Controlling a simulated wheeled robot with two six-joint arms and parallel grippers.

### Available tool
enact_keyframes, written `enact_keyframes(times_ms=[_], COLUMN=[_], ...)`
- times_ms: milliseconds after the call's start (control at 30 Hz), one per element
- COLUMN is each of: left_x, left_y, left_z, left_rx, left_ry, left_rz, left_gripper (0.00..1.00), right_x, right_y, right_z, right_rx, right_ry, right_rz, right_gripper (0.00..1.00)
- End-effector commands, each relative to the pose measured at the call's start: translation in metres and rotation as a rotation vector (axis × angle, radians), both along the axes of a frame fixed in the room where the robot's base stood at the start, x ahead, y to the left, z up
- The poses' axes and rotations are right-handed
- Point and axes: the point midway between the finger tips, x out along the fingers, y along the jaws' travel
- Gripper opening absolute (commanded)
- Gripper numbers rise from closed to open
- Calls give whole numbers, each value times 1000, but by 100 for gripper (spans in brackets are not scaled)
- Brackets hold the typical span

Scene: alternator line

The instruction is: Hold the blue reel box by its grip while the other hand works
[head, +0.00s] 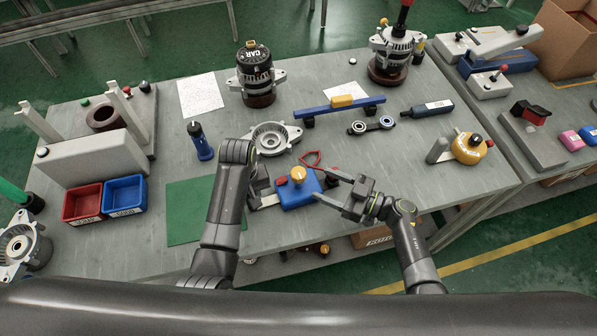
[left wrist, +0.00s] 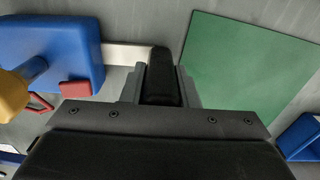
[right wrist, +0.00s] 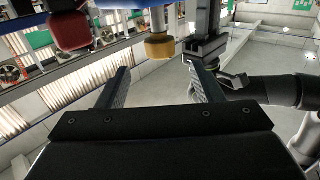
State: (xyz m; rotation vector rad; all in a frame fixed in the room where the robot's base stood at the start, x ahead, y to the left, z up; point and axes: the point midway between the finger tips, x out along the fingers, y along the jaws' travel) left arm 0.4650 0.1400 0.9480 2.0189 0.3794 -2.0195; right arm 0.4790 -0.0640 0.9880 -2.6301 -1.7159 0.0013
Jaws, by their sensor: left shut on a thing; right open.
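The blue reel box (head: 296,194) lies on the grey table in front of me, with a yellow knob (head: 298,174) and a small red part on it. In the left wrist view the box (left wrist: 85,45) is at the upper left, with a pale grip bar (left wrist: 122,54) running from it to my left gripper (left wrist: 160,85). My left gripper (head: 262,192) is shut on that bar at the box's left side; its fingertips partly hide the bar. My right gripper (head: 324,185) is open and empty just right of the box. The right wrist view shows its spread fingers (right wrist: 160,85) below the yellow knob (right wrist: 158,46).
A red loop-shaped item (head: 311,157) lies behind the box. A green mat (head: 190,220) is to its left, with red (head: 82,203) and blue bins beyond.

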Motion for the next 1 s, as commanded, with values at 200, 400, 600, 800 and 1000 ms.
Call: enact_keyframes(times_ms=[200,400,600,800,1000], left_x=[0,1,1,1,1], left_y=[0,0,0,0,0], left_z=[1,1,1,1,1], left_rx=[-1,0,0,0,0], left_ry=[-1,-2,-2,-2,-2], left_rz=[0,0,0,0,0], left_gripper=[7,7,7,7,7], right_x=[19,31,35,35,35], right_y=[43,68,79,79,79], right_z=[1,1,0,0,0], right_rx=[3,1,0,-1,-1], right_ry=[0,-1,-2,-2,-2], right_rz=[-1,-2,-2,-3,-3], right_gripper=[60,60,60,60,39])
